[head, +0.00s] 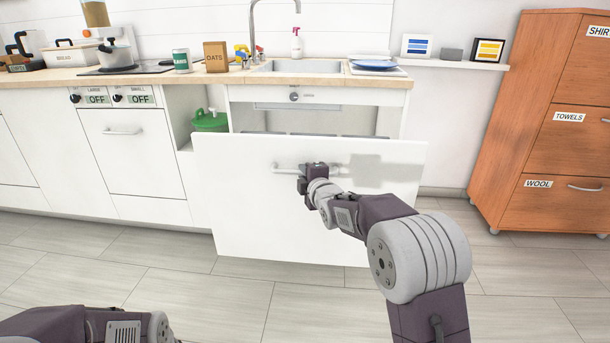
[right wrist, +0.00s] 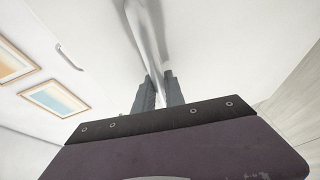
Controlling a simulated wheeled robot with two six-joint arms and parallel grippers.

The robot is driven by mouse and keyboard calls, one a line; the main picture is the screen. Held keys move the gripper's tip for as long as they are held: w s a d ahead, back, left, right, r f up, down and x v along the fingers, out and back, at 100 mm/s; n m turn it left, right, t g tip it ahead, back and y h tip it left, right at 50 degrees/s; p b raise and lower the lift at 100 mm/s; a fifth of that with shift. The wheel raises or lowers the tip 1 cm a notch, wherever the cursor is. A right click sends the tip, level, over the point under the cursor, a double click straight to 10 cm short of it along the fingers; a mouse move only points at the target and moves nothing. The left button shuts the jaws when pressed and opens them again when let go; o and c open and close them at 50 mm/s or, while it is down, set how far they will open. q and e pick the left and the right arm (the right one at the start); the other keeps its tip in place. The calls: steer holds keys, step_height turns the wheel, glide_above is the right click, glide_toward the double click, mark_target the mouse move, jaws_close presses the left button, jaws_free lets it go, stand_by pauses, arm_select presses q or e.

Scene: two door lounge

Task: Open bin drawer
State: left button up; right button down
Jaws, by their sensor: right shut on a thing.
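The bin drawer (head: 250,200) is a large white front under the sink, pulled part of the way out from the counter. In the right wrist view the two fingers (right wrist: 158,92) close around the pale bar (right wrist: 148,35). My left arm shows at the bottom left, but its gripper is out of the picture.
A wooden drawer cabinet (head: 548,120) stands at the right, apart from the drawer. The sink (head: 300,66) is above. The tiled floor (head: 160,270) in front is clear.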

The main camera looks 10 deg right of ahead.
steer(key=shift+s+a, duration=0.1)
steer(key=shift+s, duration=0.25)
steer(key=c, duration=1.4)
jaws_free()
steer(key=p+v, duration=0.3)
steer(key=v, duration=0.6)
